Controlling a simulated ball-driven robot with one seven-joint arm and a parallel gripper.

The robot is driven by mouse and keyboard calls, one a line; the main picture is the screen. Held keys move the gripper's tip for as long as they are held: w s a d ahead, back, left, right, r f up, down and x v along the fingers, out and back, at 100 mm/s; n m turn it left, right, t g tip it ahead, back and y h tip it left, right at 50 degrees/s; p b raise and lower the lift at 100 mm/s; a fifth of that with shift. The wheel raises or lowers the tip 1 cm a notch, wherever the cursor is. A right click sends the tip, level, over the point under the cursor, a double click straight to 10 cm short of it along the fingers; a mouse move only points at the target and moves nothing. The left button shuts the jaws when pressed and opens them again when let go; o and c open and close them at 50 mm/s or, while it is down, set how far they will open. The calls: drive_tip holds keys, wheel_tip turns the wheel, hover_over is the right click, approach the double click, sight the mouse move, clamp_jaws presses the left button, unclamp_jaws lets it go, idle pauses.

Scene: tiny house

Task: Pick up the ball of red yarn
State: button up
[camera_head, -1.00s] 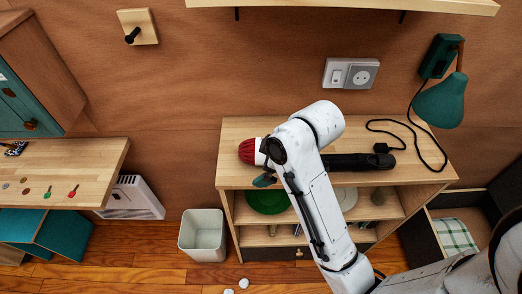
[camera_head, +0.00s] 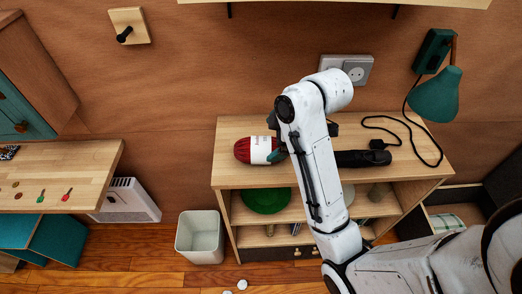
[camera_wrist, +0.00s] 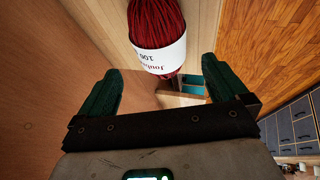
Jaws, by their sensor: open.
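The ball of red yarn (camera_head: 242,150) lies on the wooden cabinet top (camera_head: 227,176), near its left end, with a white label band (camera_head: 262,150) around it. In the wrist view the yarn (camera_wrist: 155,18) and its label are ahead of my gripper (camera_wrist: 160,85), between the lines of its two green fingers. The fingers are wide apart and nothing is between them. In the head view my arm hides most of the gripper, and one green fingertip shows at the right end of the label. I cannot tell whether it touches.
A black object (camera_head: 362,158) lies on the cabinet top right of my arm, by a black cord (camera_head: 395,125) and a green lamp (camera_head: 436,95). A white bin (camera_head: 199,238) stands left of the cabinet. A wooden shelf (camera_head: 340,3) hangs above.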

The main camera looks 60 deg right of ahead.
sight(262, 148)
drive_tip(key=shift+p+x, duration=0.6)
drive_tip(key=shift+x, duration=3.85)
drive_tip(key=shift+s+d, duration=0.1)
drive_tip(key=shift+s, duration=0.1)
drive_tip(key=c, duration=0.9)
